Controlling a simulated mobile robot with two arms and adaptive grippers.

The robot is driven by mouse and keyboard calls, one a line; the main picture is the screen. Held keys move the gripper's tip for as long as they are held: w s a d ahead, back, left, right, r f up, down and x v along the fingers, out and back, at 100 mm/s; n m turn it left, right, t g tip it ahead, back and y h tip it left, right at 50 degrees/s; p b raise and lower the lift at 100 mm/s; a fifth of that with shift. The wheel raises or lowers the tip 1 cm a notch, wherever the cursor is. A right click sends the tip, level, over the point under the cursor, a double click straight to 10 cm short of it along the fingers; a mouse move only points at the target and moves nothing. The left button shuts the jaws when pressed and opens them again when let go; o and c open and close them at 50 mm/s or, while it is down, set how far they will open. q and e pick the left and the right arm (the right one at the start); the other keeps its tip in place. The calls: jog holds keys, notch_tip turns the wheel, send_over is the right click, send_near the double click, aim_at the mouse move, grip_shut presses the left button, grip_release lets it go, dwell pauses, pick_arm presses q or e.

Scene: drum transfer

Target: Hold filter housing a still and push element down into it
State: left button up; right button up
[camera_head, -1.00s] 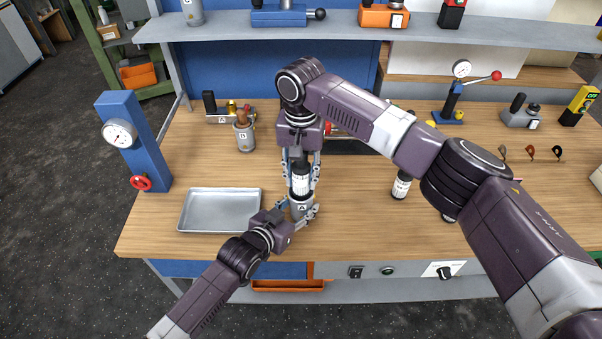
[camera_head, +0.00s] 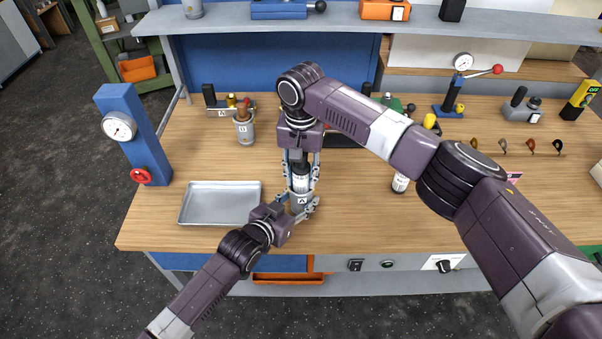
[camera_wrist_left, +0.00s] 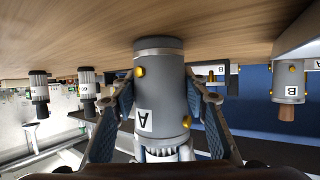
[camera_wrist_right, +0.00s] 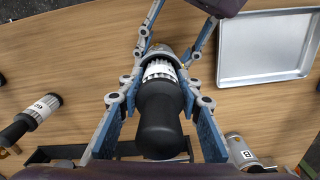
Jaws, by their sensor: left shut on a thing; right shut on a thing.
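Filter housing A (camera_head: 300,204) is a grey cylinder standing upright on the bench, marked A. It fills the middle of the left wrist view (camera_wrist_left: 162,85). My left gripper (camera_head: 303,209) is shut around its sides. The element (camera_head: 301,181) has a black top and a white ribbed band, and is upright in the housing's mouth. Part of its band shows above the rim in the right wrist view (camera_wrist_right: 160,72). My right gripper (camera_head: 302,188) is shut on the element from above, its fingers close to my left fingers. The element's lower end is hidden inside the housing.
An empty metal tray (camera_head: 220,204) lies left of the housing. Housing B (camera_head: 244,131) stands behind, with a brown piece in it. A blue press with a gauge (camera_head: 131,135) stands at the left. Another black-and-white element (camera_head: 400,183) stands to the right, beneath my right arm.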

jog(key=shift+f, duration=0.1)
jog(key=o, duration=1.3)
jog(key=shift+f, duration=0.1)
notch_tip(320, 180, up, 12)
pick_arm(q)
jog(key=o, duration=1.3)
jog(key=shift+o, duration=0.2)
